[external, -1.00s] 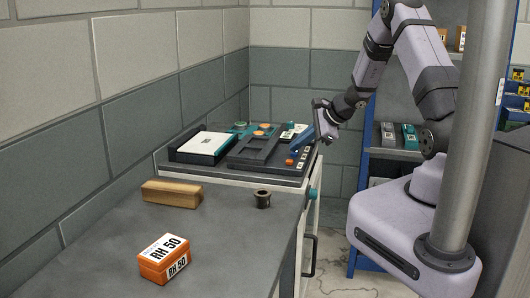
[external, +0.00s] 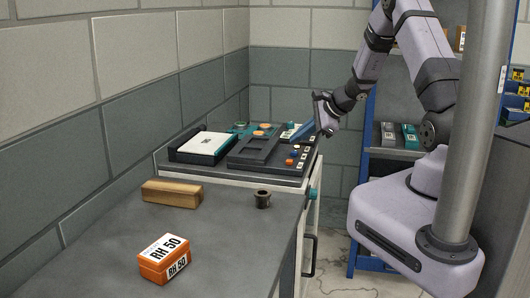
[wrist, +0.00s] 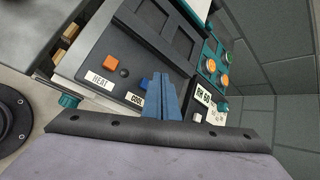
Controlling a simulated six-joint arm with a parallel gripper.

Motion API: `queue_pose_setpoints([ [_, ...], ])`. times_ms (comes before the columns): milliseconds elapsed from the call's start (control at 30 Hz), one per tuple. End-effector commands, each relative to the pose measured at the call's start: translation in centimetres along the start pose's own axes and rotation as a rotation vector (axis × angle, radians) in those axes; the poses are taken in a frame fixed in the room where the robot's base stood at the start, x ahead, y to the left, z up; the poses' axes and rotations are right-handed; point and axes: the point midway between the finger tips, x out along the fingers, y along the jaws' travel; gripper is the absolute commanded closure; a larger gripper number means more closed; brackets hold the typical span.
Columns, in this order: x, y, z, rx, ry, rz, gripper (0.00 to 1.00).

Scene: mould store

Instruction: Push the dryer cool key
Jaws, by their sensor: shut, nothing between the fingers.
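The dryer control panel (wrist: 98,61) is dark, with an orange key (wrist: 111,63) beside a HEAT label (wrist: 99,80) and a blue key (wrist: 145,84) beside a COOL label (wrist: 136,99). In the external view the orange key (external: 289,162) and blue key (external: 294,153) sit on the panel's right edge. My gripper (wrist: 164,78) has its blue fingers shut and empty. In the wrist view they appear just right of the blue key and partly cover the panel. In the external view the fingers are above and behind the keys, seemingly clear of them.
Round orange and green items (wrist: 211,65) lie behind. On the near bench are an orange RH 50 box (external: 166,259), a wooden block (external: 171,193) and a dark cup (external: 262,199). A wall stands behind.

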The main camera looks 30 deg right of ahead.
Motion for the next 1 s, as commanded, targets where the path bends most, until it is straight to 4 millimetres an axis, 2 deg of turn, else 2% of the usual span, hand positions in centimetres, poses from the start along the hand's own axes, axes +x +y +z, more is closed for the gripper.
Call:
queue_pose_setpoints([
  [600,-3.8,-2.8,2.8,0.000,0.000,0.000,1.00],
  [1000,-3.9,-2.8,2.8,0.000,0.000,0.000,1.00],
])
